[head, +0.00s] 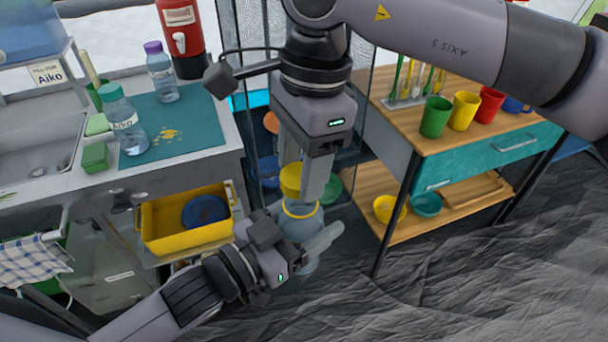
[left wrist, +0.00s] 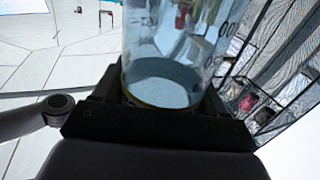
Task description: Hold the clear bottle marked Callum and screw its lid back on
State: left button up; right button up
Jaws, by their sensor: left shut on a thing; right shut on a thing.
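My left gripper (head: 305,250) is shut on a clear bottle (head: 300,228) and holds it roughly upright off the floor, in front of the shelving. A yellow ring runs round the bottle's top. My right gripper (head: 308,178) comes from above and is shut on a yellow lid (head: 291,177). The lid is just over the bottle's top; I cannot tell if they touch. In the left wrist view the clear bottle (left wrist: 178,45) stands in the jaws, with dark markings on its right side. No name on it is readable.
A yellow bin (head: 165,240) is below. A wooden cart (head: 395,135) with coloured cups stands right.

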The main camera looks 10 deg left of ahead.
jog(key=shift+f, duration=0.1)
jog(key=shift+f, duration=0.8)
jog(key=shift+f, duration=0.55)
